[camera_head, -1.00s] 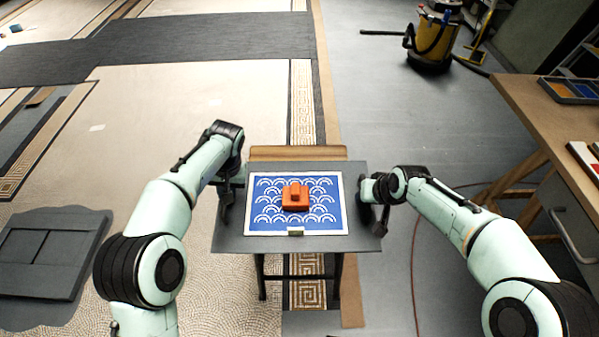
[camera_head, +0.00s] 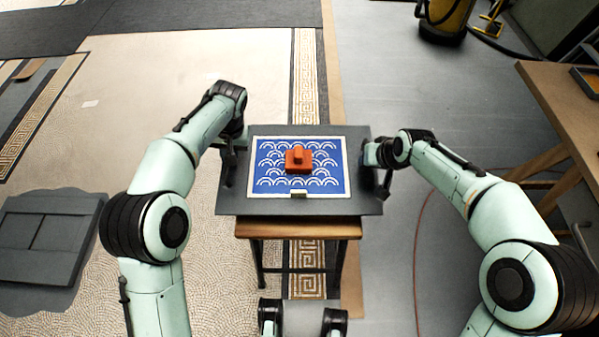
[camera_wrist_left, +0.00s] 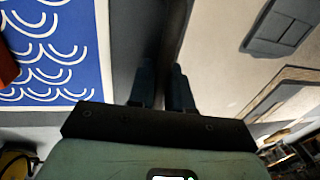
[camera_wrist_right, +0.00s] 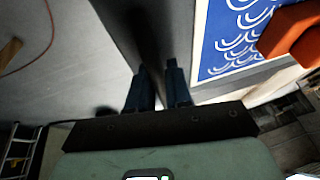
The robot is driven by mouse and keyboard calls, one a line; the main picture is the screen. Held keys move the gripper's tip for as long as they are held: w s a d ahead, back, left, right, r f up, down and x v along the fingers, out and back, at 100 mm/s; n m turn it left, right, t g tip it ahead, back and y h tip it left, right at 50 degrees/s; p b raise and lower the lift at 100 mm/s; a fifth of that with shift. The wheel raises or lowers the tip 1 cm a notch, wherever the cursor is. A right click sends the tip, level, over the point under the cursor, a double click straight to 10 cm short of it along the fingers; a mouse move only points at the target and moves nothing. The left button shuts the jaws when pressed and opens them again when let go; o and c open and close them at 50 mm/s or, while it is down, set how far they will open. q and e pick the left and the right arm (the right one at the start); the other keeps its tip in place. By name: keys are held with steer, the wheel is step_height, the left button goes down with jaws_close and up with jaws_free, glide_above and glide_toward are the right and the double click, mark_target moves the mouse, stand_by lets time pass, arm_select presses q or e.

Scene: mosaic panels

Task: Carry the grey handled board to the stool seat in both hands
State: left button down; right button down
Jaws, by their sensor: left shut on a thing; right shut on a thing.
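The grey board (camera_head: 233,190) carries a blue mosaic panel (camera_head: 258,178) with white arcs, and an orange block (camera_head: 299,160) sits on the panel. My left gripper (camera_head: 233,165) is shut on the board's left side; in the left wrist view its fingers (camera_wrist_left: 162,85) straddle the edge. My right gripper (camera_head: 382,170) is shut on the right side, as the right wrist view (camera_wrist_right: 156,85) also shows. The stool's wooden seat (camera_head: 300,229) shows just below the board's near edge; the rest of the seat is hidden under the board. I cannot tell whether board and seat touch.
A wooden workbench (camera_head: 550,90) stands at the right. A yellow-black vacuum (camera_head: 443,20) is at the back right. A grey slab (camera_head: 45,240) lies on the floor at the left. A red cable (camera_head: 418,250) runs along the floor at right.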

mark_target(366, 171)
arm_select(q)
steer(key=shift+s+r, duration=0.1)
steer(key=shift+r, duration=0.05)
arm_select(e)
steer(key=shift+r, duration=0.2)
steer(key=shift+f, duration=0.15)
